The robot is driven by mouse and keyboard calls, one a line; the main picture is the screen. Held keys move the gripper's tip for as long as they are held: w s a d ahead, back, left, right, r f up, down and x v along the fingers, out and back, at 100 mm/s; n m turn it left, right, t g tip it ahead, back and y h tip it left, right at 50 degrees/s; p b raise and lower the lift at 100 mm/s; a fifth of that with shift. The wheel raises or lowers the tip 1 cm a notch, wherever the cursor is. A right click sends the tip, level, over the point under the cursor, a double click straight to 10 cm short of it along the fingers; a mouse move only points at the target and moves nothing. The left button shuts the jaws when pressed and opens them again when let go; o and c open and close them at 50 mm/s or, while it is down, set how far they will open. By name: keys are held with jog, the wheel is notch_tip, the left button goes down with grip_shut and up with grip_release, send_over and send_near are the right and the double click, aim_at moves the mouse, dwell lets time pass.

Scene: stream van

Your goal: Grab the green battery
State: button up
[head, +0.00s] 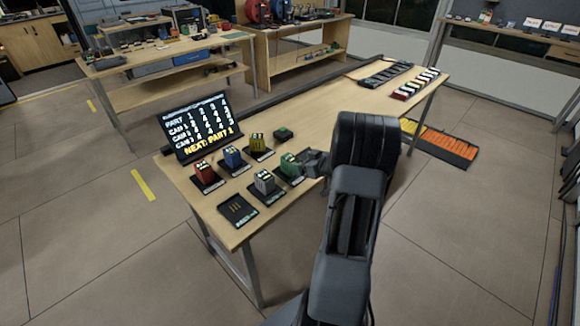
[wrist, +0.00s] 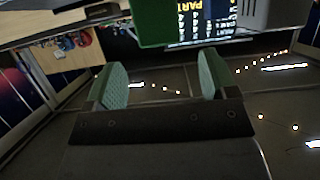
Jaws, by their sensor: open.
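The green battery (head: 290,165) stands upright on a dark pad on the wooden table, right of the white battery (head: 264,182). In the wrist view the green battery (wrist: 155,10) fills part of the top edge, cut off by the frame. My gripper (head: 308,163) is just right of the green battery in the head view. In the wrist view my gripper (wrist: 160,80) is open, its two green-padded fingers apart with nothing between them. From these views I cannot tell whether a finger touches the battery.
Red (head: 206,173), blue (head: 233,157) and yellow (head: 257,142) batteries stand on pads close by. A screen (head: 197,125) stands at the left edge. The table's middle is clear.

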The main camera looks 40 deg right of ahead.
aim_at(291, 159)
jog(key=shift+x, duration=3.7)
jog(key=shift+a, duration=0.1)
jog(key=shift+r, duration=0.1)
jog(key=c, duration=1.2)
